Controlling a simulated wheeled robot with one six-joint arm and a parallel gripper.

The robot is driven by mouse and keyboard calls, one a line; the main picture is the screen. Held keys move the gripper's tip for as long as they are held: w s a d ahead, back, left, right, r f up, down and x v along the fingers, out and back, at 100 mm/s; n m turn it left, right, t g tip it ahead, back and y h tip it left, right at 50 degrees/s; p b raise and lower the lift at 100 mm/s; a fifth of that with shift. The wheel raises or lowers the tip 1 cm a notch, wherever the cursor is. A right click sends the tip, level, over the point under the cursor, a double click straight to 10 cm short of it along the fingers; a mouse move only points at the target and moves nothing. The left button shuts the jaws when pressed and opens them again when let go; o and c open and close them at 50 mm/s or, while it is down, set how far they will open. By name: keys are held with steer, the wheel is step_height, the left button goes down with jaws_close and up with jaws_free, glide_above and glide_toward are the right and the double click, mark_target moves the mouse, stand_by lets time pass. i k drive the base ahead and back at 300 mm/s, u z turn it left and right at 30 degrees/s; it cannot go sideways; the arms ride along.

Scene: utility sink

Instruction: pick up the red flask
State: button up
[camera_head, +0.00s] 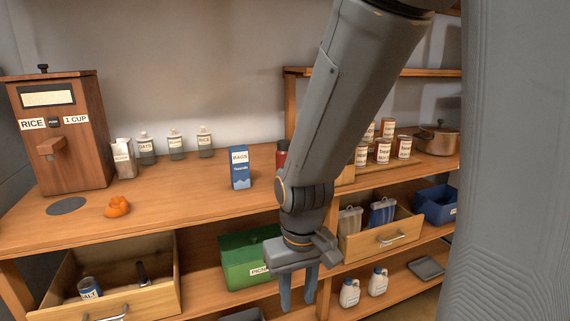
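A red flask (281,152) with a dark top stands on the wooden counter, just right of the blue bags box. Only its left part shows; my arm hides the rest. My gripper (298,298) points down in front of the shelves, below and nearer than the flask. Its two fingers are apart with nothing between them. It does not touch the flask.
The blue bags box (240,168) stands left of the flask. A rice dispenser (80,145) and an orange lump (117,207) are further left. Jars (383,151) and a pot (437,138) are right. An open drawer (385,238) juts out right of my gripper.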

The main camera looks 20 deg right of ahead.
mark_target(280, 154)
steer(key=k, duration=0.6)
steer(key=z, duration=0.8)
steer(key=i, duration=1.25)
steer(key=u, duration=0.65)
steer(key=i, duration=0.55)
steer(key=u, duration=0.7)
